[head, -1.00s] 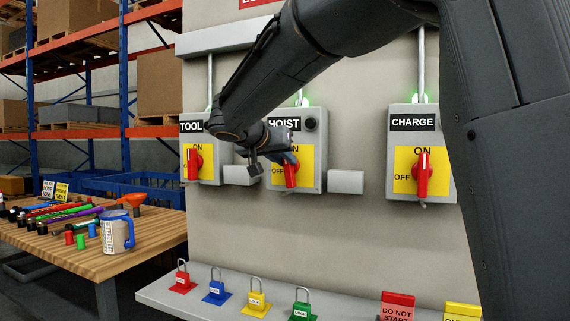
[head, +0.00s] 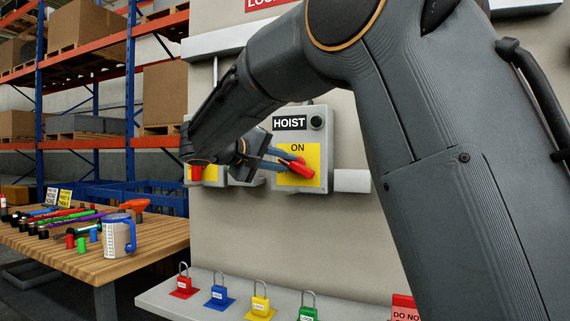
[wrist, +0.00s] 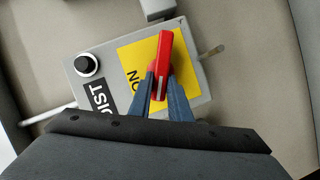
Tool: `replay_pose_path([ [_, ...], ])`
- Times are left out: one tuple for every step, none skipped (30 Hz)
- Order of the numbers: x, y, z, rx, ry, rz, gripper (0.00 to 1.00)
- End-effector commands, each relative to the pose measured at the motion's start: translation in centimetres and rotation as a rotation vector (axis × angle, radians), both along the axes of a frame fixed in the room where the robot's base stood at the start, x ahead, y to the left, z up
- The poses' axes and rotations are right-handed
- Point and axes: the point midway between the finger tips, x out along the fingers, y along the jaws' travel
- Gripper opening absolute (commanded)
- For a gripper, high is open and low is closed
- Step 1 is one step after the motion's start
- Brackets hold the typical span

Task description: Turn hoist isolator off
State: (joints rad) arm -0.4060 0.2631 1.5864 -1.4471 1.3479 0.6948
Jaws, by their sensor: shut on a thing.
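The hoist isolator is a grey box (head: 326,150) with a HOIST label, a black knob and a yellow plate marked ON. Its red handle (head: 298,163) is tilted well away from upright, nearer to crosswise than to ON. My gripper (head: 275,160) reaches in from the left and is shut on the handle. In the wrist view, the two blue-grey fingers (wrist: 163,88) sit on either side of the red handle (wrist: 164,55). The OFF marking is hidden behind the fingers and handle.
Another isolator, with a yellow plate (head: 210,174), is partly hidden behind my arm at left. A grey block (head: 352,181) juts out right of the hoist box. Below, a shelf (head: 160,299) holds several coloured padlocks. A wooden table (head: 75,256) with tools and a mug stands at left.

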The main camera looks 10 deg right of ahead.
Motion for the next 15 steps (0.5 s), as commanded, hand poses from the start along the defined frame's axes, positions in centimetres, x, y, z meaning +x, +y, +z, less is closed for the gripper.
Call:
replay_pose_path([
  [0.08,0.13,-0.25,-0.035,0.026,0.001,0.0],
  [0.09,0.15,-0.3,-0.057,0.042,0.001,0.0],
  [0.13,0.18,-0.38,-0.086,0.063,0.002,0.0],
  [0.15,0.21,-0.45,-0.108,0.079,0.002,0.0],
  [0.15,0.22,-0.51,-0.129,0.094,0.002,0.0],
  [0.15,0.24,-0.54,-0.156,0.113,0.002,0.0],
  [0.16,0.26,-0.59,-0.175,0.127,0.002,0.0],
  [0.16,0.27,-0.63,-0.193,0.141,0.003,0.0],
  [0.18,0.29,-0.66,-0.218,0.158,0.003,0.0],
  [0.18,0.29,-0.69,-0.234,0.169,0.003,0.0],
  [0.18,0.29,-0.75,-0.251,0.182,0.002,0.0],
  [0.17,0.29,-0.81,-0.271,0.196,0.002,0.0],
  [0.18,0.3,-0.84,-0.286,0.207,0.002,0.0],
  [0.19,0.31,-0.88,-0.299,0.217,0.002,0.0],
  [0.19,0.31,-0.96,-0.315,0.229,0.002,0.0],
])
